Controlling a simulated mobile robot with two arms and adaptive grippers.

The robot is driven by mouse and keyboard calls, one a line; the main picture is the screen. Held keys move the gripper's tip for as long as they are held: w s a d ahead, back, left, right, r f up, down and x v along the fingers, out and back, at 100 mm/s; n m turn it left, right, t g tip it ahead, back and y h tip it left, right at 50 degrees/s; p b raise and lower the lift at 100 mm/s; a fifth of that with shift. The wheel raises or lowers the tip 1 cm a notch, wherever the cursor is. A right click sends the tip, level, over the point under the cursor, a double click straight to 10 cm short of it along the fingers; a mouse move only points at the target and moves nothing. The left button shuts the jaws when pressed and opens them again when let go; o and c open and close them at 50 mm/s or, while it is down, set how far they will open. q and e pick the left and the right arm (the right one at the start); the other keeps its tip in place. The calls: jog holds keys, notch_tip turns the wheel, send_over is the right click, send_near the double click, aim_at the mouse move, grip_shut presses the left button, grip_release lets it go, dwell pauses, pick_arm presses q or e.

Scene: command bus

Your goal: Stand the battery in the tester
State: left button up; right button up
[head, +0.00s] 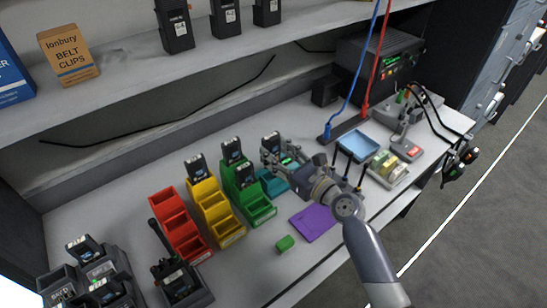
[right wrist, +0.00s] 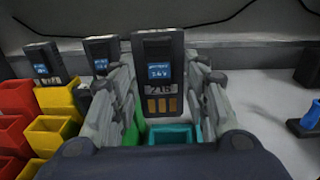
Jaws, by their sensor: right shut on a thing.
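My right gripper (head: 276,153) reaches in over the bench and is shut on a black block with a blue display and gold contacts, which looks like the battery (right wrist: 158,75). The block is upright between the fingers in the right wrist view, facing the camera. A teal bin (right wrist: 172,133) lies below it; the bin (head: 272,186) also shows in the head view. A grey stand with black leads (head: 405,122) at the bench's right end may be the tester; its slot is too small to make out. My left gripper is out of view.
Red (head: 184,232), yellow (head: 214,213) and green (head: 251,205) bins stand left of the gripper, with similar black blocks among them. A blue tray (head: 357,146), a divided box of small items (head: 388,168) and upright dark tools lie to its right. A purple mat (head: 313,222) lies in front.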

jog(key=shift+w+f+m+t+h, duration=0.3)
jog(key=shift+w+f+t, duration=0.2)
jog(key=shift+w, duration=0.1)
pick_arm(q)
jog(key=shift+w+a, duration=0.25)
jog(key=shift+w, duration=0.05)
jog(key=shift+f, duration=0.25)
pick_arm(e)
jog(key=shift+s+d, duration=0.1)
jog(key=shift+d, duration=0.05)
